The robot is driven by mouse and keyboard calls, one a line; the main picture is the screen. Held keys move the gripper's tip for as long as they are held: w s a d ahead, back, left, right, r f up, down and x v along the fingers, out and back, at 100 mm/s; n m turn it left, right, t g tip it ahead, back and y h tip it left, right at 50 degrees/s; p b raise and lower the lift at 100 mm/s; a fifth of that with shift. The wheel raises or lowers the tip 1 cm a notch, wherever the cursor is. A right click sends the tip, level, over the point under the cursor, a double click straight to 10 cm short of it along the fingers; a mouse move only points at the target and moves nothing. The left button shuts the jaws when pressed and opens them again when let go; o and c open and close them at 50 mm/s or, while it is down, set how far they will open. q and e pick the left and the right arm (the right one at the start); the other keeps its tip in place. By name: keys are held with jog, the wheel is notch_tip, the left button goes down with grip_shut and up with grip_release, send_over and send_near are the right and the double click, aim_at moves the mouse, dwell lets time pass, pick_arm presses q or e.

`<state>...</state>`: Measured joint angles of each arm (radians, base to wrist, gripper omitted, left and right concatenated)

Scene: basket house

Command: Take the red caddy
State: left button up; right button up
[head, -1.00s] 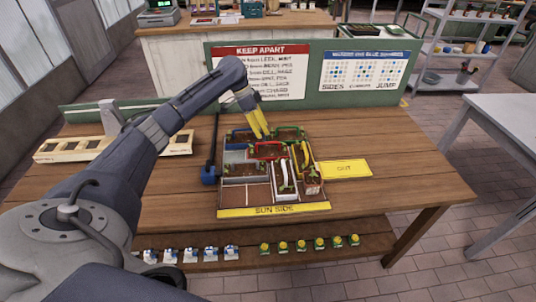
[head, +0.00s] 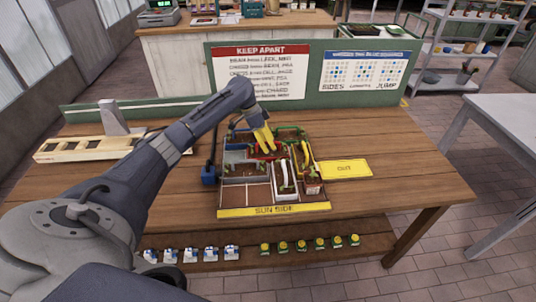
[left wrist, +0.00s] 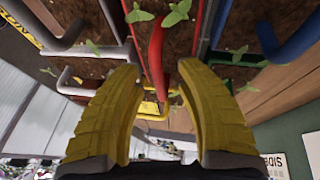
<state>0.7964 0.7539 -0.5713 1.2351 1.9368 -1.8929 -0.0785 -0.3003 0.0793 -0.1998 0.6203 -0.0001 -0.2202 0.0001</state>
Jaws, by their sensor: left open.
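The red caddy (head: 258,155) sits in the tray (head: 274,209) on the wooden table, among other coloured caddies. Its red handle (left wrist: 156,60) and soil with small seedlings show in the left wrist view. My left gripper (head: 268,146) is over the red caddy and covers part of it in the head view. Its yellow fingers (left wrist: 160,78) are open in the left wrist view, one on each side of the red handle. I cannot tell whether either finger touches it. My right gripper is not in view.
A white caddy (head: 284,178) and a yellow caddy (head: 305,152) stand close by in the tray. A yellow OUT mat (head: 346,169) lies to the right. A green board (head: 315,100) with signs stands behind. The table's right part is clear.

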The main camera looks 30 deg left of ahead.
pick_arm(q)
jog(key=shift+c, duration=0.4)
grip_shut()
